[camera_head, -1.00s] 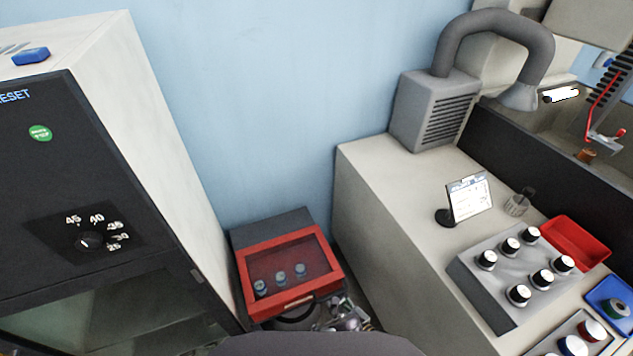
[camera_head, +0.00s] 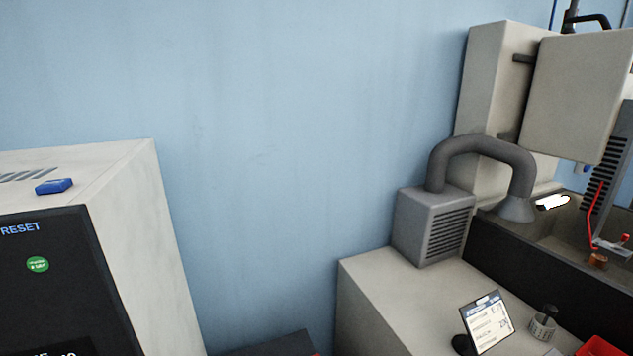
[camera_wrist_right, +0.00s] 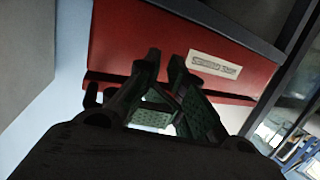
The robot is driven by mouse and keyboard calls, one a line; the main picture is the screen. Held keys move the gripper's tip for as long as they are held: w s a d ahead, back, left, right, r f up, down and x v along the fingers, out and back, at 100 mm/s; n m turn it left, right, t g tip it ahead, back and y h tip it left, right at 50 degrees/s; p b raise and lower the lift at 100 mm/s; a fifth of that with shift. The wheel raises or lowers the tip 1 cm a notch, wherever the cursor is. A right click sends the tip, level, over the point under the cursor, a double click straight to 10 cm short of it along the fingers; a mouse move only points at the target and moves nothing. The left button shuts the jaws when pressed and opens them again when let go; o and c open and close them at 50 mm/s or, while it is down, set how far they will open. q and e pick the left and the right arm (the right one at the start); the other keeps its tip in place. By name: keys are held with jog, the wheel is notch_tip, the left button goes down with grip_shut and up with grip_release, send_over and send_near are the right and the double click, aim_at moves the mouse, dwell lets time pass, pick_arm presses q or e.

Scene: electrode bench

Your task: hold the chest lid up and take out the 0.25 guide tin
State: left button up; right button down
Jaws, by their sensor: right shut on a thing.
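The red chest lid (camera_wrist_right: 185,40), with a pale label on it, fills the upper middle of the right wrist view. My right gripper (camera_wrist_right: 165,60) is at the lid's lower front edge, below and left of the label, shut on it. The exact contact is dark and partly hidden by the fingers. In the head view only the dark top of the chest (camera_head: 272,344) shows at the bottom edge. The tins, including the 0.25 guide tin, are not seen in the current views. My left gripper is not in view.
A tall cabinet (camera_head: 150,240) with a dark front stands left of the chest. A pale bench (camera_head: 375,290) stands to the right, with a grey vent box (camera_head: 420,225), a small display stand (camera_head: 487,325) and a red tray (camera_head: 602,346). The blue wall behind is bare.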

jog(key=shift+r, duration=0.8)
dwell(0.4)
jog(key=shift+r, duration=0.1)
jog(key=shift+w+r, duration=0.2)
jog(key=shift+r, duration=1.85)
jog(key=shift+a, duration=0.1)
jog(key=shift+w+a+r, duration=0.1)
jog(key=shift+w+r, duration=0.15)
jog(key=shift+r, duration=0.8)
jog(key=shift+w+a+r, duration=0.1)
jog(key=shift+w+r, duration=0.1)
jog(key=shift+r, duration=0.95)
jog(key=shift+w+a+r, duration=0.1)
jog(key=shift+w+r, duration=0.15)
jog(key=shift+r, duration=0.4)
jog(key=shift+w+a+r, duration=0.1)
jog(key=shift+w+r, duration=0.15)
jog(key=shift+r, duration=0.35)
jog(key=shift+w+a+r, duration=0.1)
jog(key=shift+w+r, duration=0.15)
jog(key=shift+r, duration=0.4)
